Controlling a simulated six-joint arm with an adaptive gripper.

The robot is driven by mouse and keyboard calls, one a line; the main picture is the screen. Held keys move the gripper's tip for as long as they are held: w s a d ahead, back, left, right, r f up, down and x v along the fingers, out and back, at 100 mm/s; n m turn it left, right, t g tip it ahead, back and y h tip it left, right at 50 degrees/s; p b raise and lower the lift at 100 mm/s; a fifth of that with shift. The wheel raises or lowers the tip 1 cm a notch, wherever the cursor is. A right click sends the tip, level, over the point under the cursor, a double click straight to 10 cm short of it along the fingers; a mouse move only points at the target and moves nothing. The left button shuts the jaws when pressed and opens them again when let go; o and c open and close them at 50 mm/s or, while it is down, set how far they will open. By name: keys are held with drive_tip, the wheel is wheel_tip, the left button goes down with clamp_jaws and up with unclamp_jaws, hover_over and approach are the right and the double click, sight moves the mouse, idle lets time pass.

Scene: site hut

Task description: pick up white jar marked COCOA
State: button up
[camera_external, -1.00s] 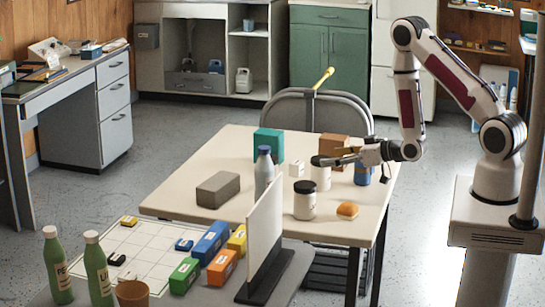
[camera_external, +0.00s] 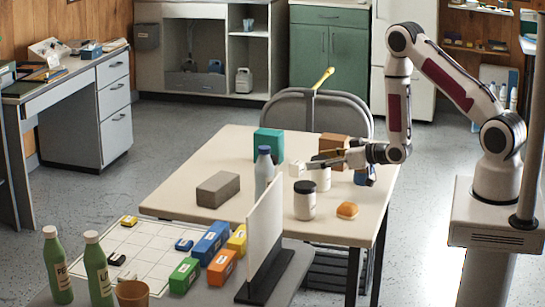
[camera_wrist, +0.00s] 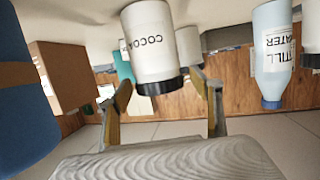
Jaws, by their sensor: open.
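The white jar marked COCOA (camera_wrist: 155,45) has a black lid and appears upside down in the wrist view. In the external view, a white jar (camera_external: 321,181) at my gripper matches it, its upper part partly hidden by the fingers. My gripper (camera_external: 325,162) reaches level from the right. Its fingers are open, with the jar's lid end between or just beyond the fingertips (camera_wrist: 161,92) in the wrist view. I cannot tell whether they touch it.
A second black-lidded white jar (camera_external: 304,203) and an orange-brown bun (camera_external: 347,210) stand nearer the front. A blue item (camera_external: 361,178) and brown box (camera_external: 333,146) are close to my gripper. A water bottle (camera_wrist: 272,50) stands beyond. Table space (camera_external: 235,155) is free at back left.

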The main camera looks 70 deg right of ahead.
idle(0.4)
clamp_jaws()
drive_tip(key=shift+r, duration=0.25)
drive_tip(key=shift+r, duration=4.75)
